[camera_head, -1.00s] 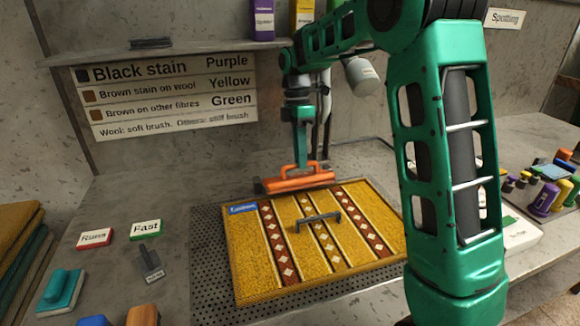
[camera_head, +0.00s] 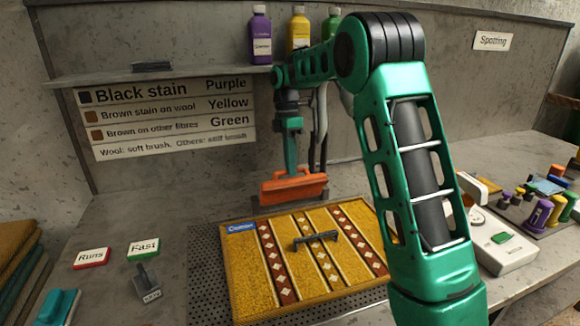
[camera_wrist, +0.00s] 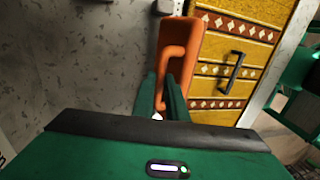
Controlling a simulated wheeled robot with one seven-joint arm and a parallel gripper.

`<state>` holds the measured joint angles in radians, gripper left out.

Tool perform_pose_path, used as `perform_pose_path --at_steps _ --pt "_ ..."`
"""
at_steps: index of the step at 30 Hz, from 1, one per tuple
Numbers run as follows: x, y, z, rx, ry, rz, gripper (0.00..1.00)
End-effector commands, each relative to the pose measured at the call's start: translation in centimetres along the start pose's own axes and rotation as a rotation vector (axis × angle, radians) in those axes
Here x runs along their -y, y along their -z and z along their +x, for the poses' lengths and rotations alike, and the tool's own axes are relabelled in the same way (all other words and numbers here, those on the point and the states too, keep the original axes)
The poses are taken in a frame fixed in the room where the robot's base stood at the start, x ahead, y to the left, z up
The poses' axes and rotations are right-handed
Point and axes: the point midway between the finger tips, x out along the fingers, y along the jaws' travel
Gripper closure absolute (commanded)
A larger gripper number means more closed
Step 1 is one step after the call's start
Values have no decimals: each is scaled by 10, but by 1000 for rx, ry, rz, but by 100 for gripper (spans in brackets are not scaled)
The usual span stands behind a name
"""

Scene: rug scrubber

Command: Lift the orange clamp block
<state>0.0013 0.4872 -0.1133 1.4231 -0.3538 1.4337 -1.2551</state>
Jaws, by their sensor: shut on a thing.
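The orange clamp block (camera_head: 294,190) is a long bar with a raised handle, at the far edge of the yellow patterned rug (camera_head: 245,276). My gripper (camera_head: 292,172) comes down from above and is shut on its handle. In the head view the block's broad front face shows, and it appears raised off the rug. In the wrist view the block (camera_wrist: 178,40) extends ahead of my fingers (camera_wrist: 166,90), with the rug (camera_wrist: 250,22) to its right. The block's underside is hidden.
A dark staple-shaped handle (camera_head: 315,238) stands on the rug. A perforated grey tray (camera_head: 208,270) lies under it. Bottles (camera_head: 261,35) stand on a shelf behind. Signs reading Runs (camera_head: 92,258) and Fast (camera_head: 143,249) lie left. A white device (camera_head: 500,242) and spools are right.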

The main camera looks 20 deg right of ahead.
Motion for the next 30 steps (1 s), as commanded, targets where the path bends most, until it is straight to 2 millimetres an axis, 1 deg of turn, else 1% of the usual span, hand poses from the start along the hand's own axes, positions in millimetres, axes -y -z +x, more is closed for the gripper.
perform_pose_path --at_steps 1,15,16,17,18,24,30 --pt "-6 1 5 -4 -6 4 100" --pt "-16 0 7 -3 -5 6 100" --pt "-16 0 7 -3 -5 6 81" --pt "-16 1 7 -3 -4 5 74" --pt "-16 1 7 -2 -4 5 69" --pt "-9 1 3 -3 -9 4 69" --pt "-6 1 1 -3 -11 2 69"
